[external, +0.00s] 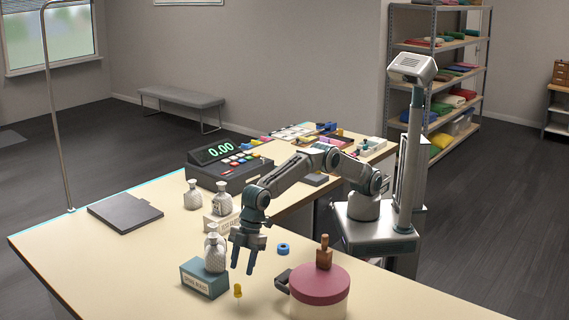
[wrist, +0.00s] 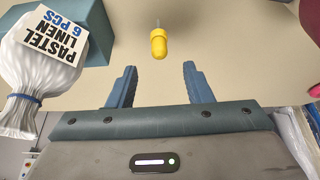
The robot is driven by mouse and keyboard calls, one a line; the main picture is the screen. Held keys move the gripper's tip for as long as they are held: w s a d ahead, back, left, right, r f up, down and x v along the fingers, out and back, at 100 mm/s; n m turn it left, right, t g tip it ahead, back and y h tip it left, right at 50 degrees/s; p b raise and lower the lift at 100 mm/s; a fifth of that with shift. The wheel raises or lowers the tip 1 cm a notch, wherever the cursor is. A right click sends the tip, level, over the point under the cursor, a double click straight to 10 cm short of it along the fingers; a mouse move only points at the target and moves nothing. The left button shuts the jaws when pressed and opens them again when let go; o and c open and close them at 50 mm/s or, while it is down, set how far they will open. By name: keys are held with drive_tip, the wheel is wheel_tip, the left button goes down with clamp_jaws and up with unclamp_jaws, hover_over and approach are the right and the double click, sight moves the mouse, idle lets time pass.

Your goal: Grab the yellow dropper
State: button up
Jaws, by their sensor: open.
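The yellow dropper (external: 238,291) stands on the counter near its front edge, between a teal box and a round red-lidded pot. In the wrist view the yellow dropper (wrist: 158,42) shows a yellow bulb and a thin pale stem, just beyond the fingertips and roughly centred between them. My gripper (external: 243,270) points down, close to the dropper. In the wrist view my gripper (wrist: 155,75) has its two blue fingers spread apart with nothing between them.
A teal box (external: 205,281) with a white bag (external: 215,252) on it stands left of the gripper; the bag (wrist: 38,75) is labelled "PASTEL LINEN 6 PCS". The pot (external: 320,291) stands to the right. A blue ring (external: 283,249) lies behind. The counter's left front is clear.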

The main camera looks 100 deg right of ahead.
sight(238, 284)
drive_tip(key=shift+p+x, duration=1.3)
drive_tip(key=shift+x, duration=2.25)
drive_tip(key=shift+w, duration=0.1)
clamp_jaws()
